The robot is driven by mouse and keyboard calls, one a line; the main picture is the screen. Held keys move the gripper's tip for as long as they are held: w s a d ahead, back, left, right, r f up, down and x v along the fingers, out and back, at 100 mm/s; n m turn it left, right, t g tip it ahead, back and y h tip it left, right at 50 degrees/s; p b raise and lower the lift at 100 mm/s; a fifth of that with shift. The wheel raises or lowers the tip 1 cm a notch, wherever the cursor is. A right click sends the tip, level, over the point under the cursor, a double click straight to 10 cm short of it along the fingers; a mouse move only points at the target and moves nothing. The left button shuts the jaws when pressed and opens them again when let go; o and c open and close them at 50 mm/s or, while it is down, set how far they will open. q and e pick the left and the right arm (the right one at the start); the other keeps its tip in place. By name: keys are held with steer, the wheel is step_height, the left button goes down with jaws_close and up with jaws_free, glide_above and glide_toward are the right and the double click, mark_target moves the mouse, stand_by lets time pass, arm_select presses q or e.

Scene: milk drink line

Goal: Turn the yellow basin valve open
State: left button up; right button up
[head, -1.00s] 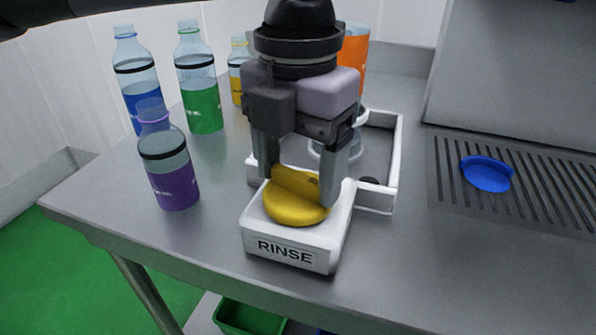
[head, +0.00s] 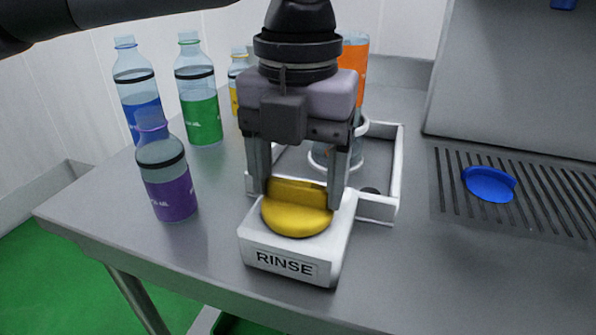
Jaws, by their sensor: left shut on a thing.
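The yellow valve (head: 296,217) is a round knob with a raised bar across it, on top of a white block labelled RINSE (head: 262,250). My left gripper (head: 299,190) points down over the valve, its two fingers either side of the raised bar, and is shut on it. The bar runs roughly left to right in the head view. Behind the block is a white-walled basin (head: 384,150), partly hidden by the gripper. My right gripper is not in view.
Purple (head: 167,180), blue (head: 138,85), green (head: 199,95) and yellow (head: 238,75) bottles stand to the left. An orange bottle (head: 355,55) is behind the gripper. The front right counter is clear.

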mark_target(298, 183)
arm_select(q)
steer(key=o, duration=1.1)
steer(key=shift+c, duration=0.2)
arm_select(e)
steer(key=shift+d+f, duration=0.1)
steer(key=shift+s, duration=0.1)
arm_select(q)
step_height(298, 183, up, 6)
steer(key=shift+r+p, duration=0.2)
steer(key=shift+p, duration=0.6)
steer(key=shift+r, duration=0.4)
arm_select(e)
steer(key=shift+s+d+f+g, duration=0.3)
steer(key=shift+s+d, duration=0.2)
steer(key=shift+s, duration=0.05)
